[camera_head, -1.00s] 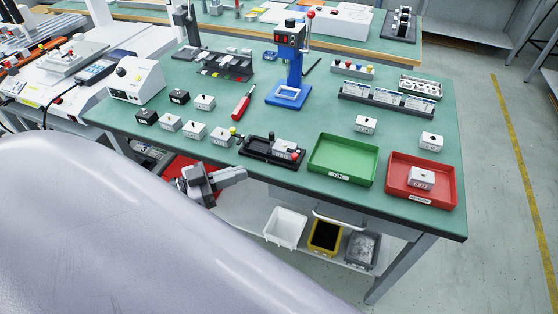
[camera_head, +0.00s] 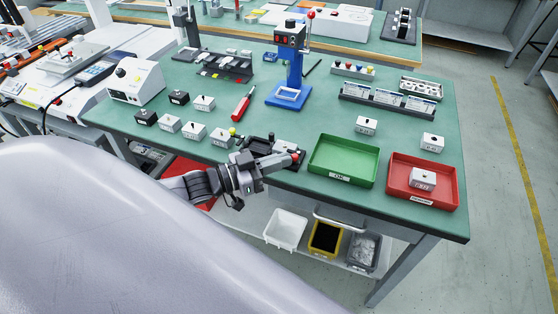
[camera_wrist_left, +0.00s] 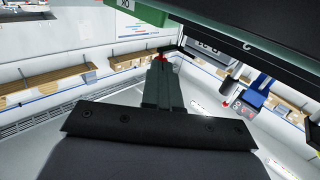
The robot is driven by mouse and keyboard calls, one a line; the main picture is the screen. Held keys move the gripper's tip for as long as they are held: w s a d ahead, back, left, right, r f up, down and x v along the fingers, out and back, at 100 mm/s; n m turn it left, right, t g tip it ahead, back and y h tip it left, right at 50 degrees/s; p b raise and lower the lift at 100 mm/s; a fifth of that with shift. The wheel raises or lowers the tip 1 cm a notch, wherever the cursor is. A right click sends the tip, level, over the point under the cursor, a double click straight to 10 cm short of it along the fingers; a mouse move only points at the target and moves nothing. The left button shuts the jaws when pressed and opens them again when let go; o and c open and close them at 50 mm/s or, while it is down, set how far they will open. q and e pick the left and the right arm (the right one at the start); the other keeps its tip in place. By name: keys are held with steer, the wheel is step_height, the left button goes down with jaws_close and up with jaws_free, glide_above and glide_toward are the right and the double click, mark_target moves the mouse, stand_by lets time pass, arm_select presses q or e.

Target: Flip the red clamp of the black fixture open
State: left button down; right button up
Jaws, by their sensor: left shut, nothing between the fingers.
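The black fixture (camera_head: 262,142) lies near the front edge of the green table in the head view, partly hidden by my left arm. A bit of red, likely the red clamp (camera_head: 296,157), shows at my fingertips at the fixture's right end. My left gripper (camera_head: 292,160) is shut and empty, reaching over the fixture's front side. In the left wrist view the closed fingers (camera_wrist_left: 161,75) point ahead, with a small red spot (camera_wrist_left: 162,58) at their tip. I cannot tell whether they touch the clamp. My right gripper is not in view.
A green tray (camera_head: 344,160) stands just right of the fixture, and a red tray (camera_head: 423,180) beyond it. A red screwdriver (camera_head: 242,106) and several small white boxes lie behind and to the left. A blue press (camera_head: 289,88) stands further back.

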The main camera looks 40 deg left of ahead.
arm_select(q)
steer(key=shift+d+y+p, duration=0.2)
steer(key=shift+y+p, duration=0.1)
steer(key=shift+n+t+y, duration=0.3)
steer(key=shift+n, duration=0.1)
